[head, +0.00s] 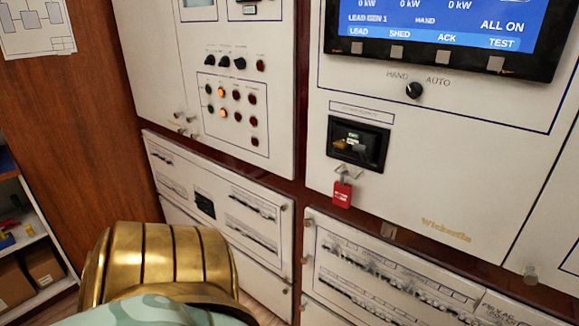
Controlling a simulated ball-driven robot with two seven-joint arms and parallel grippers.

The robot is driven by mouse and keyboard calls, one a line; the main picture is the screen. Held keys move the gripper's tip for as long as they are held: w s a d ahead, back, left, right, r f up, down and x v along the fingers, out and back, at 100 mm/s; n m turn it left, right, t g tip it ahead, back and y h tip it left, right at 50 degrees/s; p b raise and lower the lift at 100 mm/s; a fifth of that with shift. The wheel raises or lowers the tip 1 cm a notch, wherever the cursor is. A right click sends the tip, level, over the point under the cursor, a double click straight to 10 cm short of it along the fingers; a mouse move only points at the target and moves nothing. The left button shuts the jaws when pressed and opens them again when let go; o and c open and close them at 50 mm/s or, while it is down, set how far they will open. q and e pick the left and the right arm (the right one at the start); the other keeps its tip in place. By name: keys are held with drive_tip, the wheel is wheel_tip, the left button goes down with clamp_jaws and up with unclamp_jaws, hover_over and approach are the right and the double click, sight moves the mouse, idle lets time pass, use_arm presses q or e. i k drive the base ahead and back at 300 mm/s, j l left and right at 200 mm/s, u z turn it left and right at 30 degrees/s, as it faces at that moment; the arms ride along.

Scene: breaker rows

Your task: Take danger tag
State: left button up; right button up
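A small red danger tag (342,193) with white marks hangs on the front of the right-hand cream panel in the head view. It hangs from a pale metal clasp (347,172) just below a dark recessed breaker unit (358,142). The writing on the tag is too small to read. Neither of my grippers shows in the head view, and none is at the tag.
A selector knob (414,90) and a blue display (440,22) are above the tag. Lower breaker panels (225,205) have protruding handles. A wooden wall (95,110) and a shelf with boxes (40,262) are at left. The space before the tag looks clear.

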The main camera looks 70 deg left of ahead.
sight(342, 191)
drive_tip(key=u, duration=1.7)
